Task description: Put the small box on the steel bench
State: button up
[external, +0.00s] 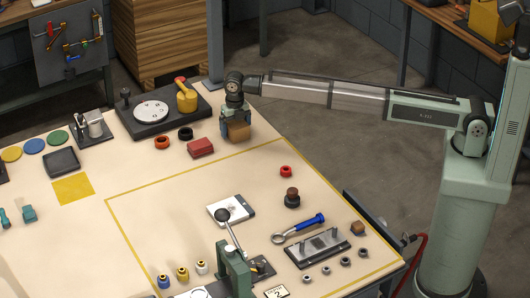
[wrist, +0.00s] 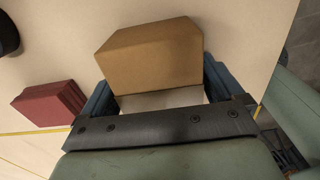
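The small box (external: 238,131) is a plain brown block near the far edge of the cream-topped workbench (external: 170,215). In the wrist view the box (wrist: 152,58) spans the space between the blue fingers of my gripper (wrist: 160,88). Both fingers appear to press on its sides. In the external view my gripper (external: 236,117) points down over it, and the box's lower part shows below the fingers. Whether the box touches the top or is slightly raised is hard to tell. No surface is clearly recognisable as a separate steel bench.
A red block (external: 200,147) lies left of the box, with red (external: 162,142) and black (external: 186,133) rings beyond it. A dark plate with a yellow part (external: 187,98) stands at the back. A yellow-lined area holds tools and small parts; its far portion is mostly clear.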

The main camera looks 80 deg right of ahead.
aim_at(235, 122)
jog(key=shift+o, duration=0.4)
jog(key=shift+r, duration=0.1)
notch_tip(235, 122, up, 12)
jog(key=shift+r, duration=0.1)
dwell(0.6)
